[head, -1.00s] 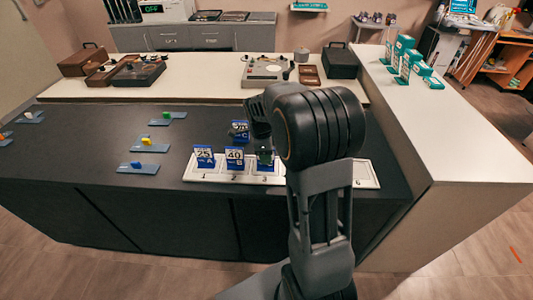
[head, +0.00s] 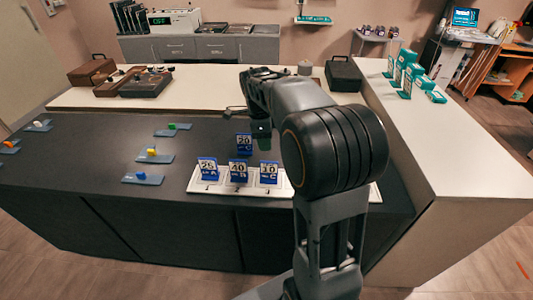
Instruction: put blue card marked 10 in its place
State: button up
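The blue card marked 10 (head: 269,172) stands upright at the third place from the left on the white tray (head: 225,190). The cards marked 25 (head: 208,169) and 40 (head: 238,172) stand to its left on the same tray. A blue card marked 20 (head: 244,145) stands on the dark counter behind the tray. My gripper (head: 261,143) is just above and behind the 10 card and appears apart from it. Its fingers are too small and dark to tell their opening. My arm hides the tray's right part.
Several grey-blue plates with small coloured pieces (head: 153,151) lie on the dark counter (head: 90,160) to the left. A white ledge (head: 440,150) with green boxes (head: 413,75) runs along the right. Brown cases and devices stand on the white bench behind.

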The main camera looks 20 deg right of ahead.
jog(key=s+a+f+n+t, duration=0.1)
jog(key=s+a+n, duration=0.3)
jog(key=s+n, duration=0.4)
jog(key=s+a+f+n+t+y, duration=0.1)
jog(key=s+a+n, duration=0.3)
jog(key=s+n, duration=0.4)
jog(key=shift+s+f+n+t, duration=0.3)
jog(key=shift+f+n+t, duration=0.55)
jog(key=shift+n, duration=3.05)
jog(key=shift+a, duration=0.1)
